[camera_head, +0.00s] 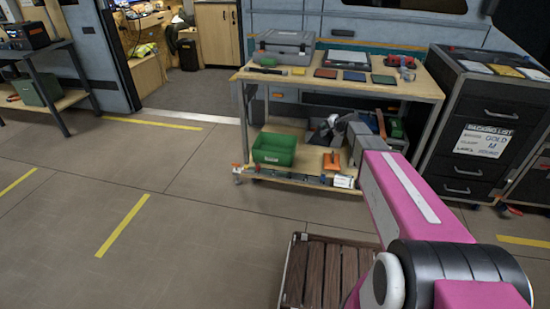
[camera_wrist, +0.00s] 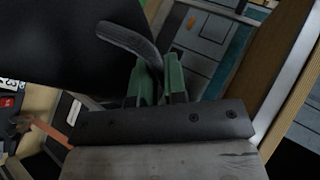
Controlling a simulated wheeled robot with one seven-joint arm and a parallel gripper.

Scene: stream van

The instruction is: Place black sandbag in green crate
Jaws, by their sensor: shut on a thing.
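The green crate (camera_head: 274,150) sits on the lower shelf of the wooden workbench, at its left part, open at the top. My gripper (camera_wrist: 158,82) has green fingers and is shut on the strap of the black sandbag (camera_wrist: 60,45). The dark bag fills the upper left of the wrist view, and its curved strap runs down to the fingers. In the head view my arm reaches to the bench's lower level, right of the crate. The gripper end there is small and cluttered, and I cannot make out the bag clearly. The crate is not identifiable in the wrist view.
The bench top (camera_head: 420,88) stands over the lower shelf and carries a grey case (camera_head: 284,46) and flat coloured pieces. An orange item (camera_head: 332,160) lies right of the crate. A black drawer cabinet (camera_head: 480,130) stands to the right. The floor left of the bench is clear.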

